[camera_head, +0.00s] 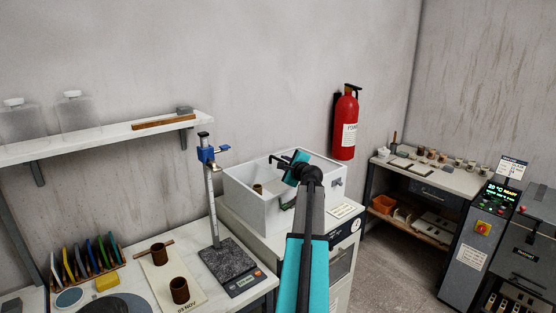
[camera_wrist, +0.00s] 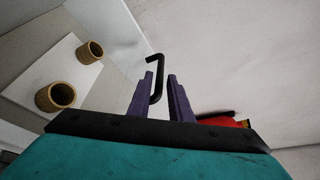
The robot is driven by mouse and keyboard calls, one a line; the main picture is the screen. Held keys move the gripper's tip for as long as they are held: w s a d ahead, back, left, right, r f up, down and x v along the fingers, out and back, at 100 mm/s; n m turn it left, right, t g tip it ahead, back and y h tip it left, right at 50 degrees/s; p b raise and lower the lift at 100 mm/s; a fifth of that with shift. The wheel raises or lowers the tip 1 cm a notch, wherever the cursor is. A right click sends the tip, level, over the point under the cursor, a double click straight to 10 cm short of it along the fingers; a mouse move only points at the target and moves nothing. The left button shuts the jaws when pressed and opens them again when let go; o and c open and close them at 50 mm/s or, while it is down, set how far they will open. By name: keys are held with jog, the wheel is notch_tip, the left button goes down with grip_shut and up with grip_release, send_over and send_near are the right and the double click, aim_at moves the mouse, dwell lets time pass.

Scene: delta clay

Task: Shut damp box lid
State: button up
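The damp box (camera_head: 252,207) is a pale grey open-topped box on a cabinet. A brown clay cup (camera_head: 258,188) shows inside it; the wrist view shows two brown cups (camera_wrist: 62,96) on a white board (camera_wrist: 28,86). My gripper (camera_head: 290,160) is over the back part of the box. In the wrist view its two purple fingers (camera_wrist: 160,78) stand apart on either side of a black bent handle (camera_wrist: 155,62). A gap shows beside the handle, so the fingers look open around it. The lid's outline is hard to make out, and my arm hides part of the box.
A height gauge (camera_head: 211,190) on a dark stone base stands left of the box, with a scale beside it. A red fire extinguisher (camera_head: 345,124) hangs on the wall behind to the right. A wall shelf (camera_head: 90,140) is at left. Open floor (camera_head: 390,262) lies right of the cabinet.

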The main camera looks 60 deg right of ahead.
aim_at(280, 160)
jog(key=shift+p+x, duration=0.85)
jog(key=shift+x, duration=2.2)
